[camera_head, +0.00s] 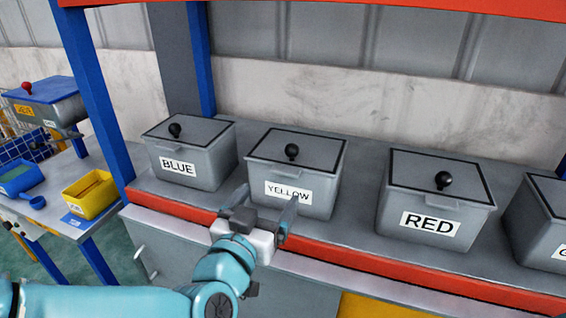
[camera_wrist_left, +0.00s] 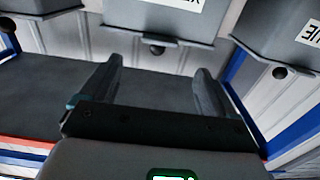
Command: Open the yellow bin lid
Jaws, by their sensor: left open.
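The bin labelled YELLOW (camera_head: 316,196) is a grey box on the shelf in the head view, with its lid (camera_head: 318,145) down. A round black knob (camera_head: 291,151) sits on top of the lid. My left gripper (camera_head: 266,203) is open and empty, in front of the bin's lower front left side and below its lid. In the left wrist view the two open fingers (camera_wrist_left: 160,85) show with nothing between them. The wrist picture appears upside down, with part of a bin label at its top edge. My right gripper is not in view.
The BLUE bin (camera_head: 205,165) stands to the left and the RED bin (camera_head: 399,205) to the right, both with lids down. Another grey bin (camera_head: 540,245) is cut off at the right edge. A blue post (camera_head: 92,90) and the red shelf edge (camera_head: 400,266) bound the shelf.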

